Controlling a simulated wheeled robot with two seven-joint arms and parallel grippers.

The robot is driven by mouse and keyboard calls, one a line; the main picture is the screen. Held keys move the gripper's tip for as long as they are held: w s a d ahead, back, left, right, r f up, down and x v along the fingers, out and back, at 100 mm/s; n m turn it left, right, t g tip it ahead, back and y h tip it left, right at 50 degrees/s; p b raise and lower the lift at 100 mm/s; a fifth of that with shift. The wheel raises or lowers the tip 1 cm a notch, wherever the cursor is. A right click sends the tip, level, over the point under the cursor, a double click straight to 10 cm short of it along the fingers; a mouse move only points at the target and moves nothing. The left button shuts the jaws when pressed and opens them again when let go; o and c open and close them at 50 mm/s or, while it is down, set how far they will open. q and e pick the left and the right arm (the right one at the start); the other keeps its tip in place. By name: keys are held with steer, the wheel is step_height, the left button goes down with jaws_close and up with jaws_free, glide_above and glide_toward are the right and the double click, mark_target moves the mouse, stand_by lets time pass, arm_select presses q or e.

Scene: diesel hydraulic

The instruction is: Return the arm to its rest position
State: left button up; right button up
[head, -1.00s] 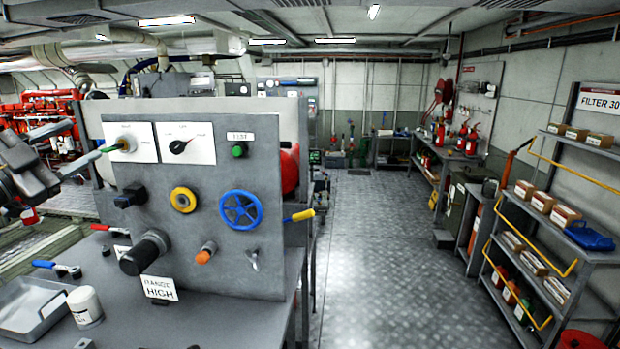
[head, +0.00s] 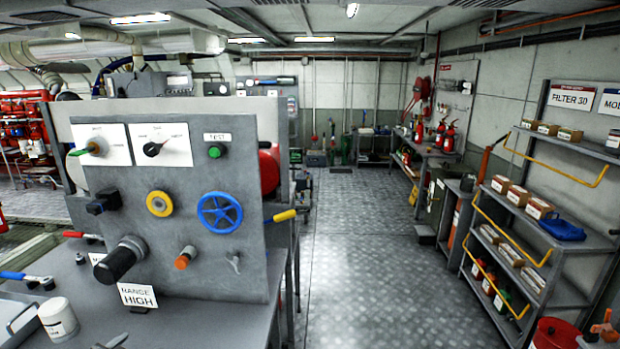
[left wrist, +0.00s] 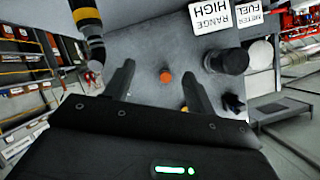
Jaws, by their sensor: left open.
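My left gripper (left wrist: 158,72) shows only in the left wrist view. Its two fingers are apart with nothing between them. The grey control panel (head: 120,230) lies beyond the fingers, with the orange knob (left wrist: 166,76) seen in line with the gap. The fingers look apart from the knob, though the distance is hard to judge. In the head view no part of my left arm shows. My right gripper is in neither view.
The panel carries a green-tipped switch (head: 92,148), a blue handwheel (head: 219,212), a yellow ring knob (head: 159,204) and a black knob (head: 119,260). A white canister (head: 58,319) stands on the bench. Shelves (head: 540,285) stand right; the floor (head: 370,260) between is clear.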

arm_select(q)
steer(key=s+d+f+n+g+h, duration=0.1)
steer(key=s+d+f+g, duration=0.2)
steer(key=s+d+f, duration=0.4)
steer(key=s+d+f+g+h, duration=0.1)
steer(key=s+d+f+g, duration=0.25)
steer(key=s, duration=0.55)
steer(key=s+d+f+n+g, duration=0.1)
steer(key=s+d+f+g, duration=0.2)
steer(key=s+d+f, duration=0.4)
step_height(320, 180, down, 29)
steer(key=s+g+b, duration=0.1)
steer(key=b, duration=0.4)
steer(key=s+a+f+b, duration=0.2)
steer(key=s+f, duration=0.6)
steer(key=f, duration=0.3)
steer(key=s+a+f+g+b, duration=0.1)
steer(key=s+a+f+b, duration=0.1)
steer(key=s+f, duration=0.7)
step_height(320, 180, down, 2)
steer(key=shift+b, duration=0.5)
steer(key=shift+g, duration=0.25)
steer(key=shift+c, duration=0.3)
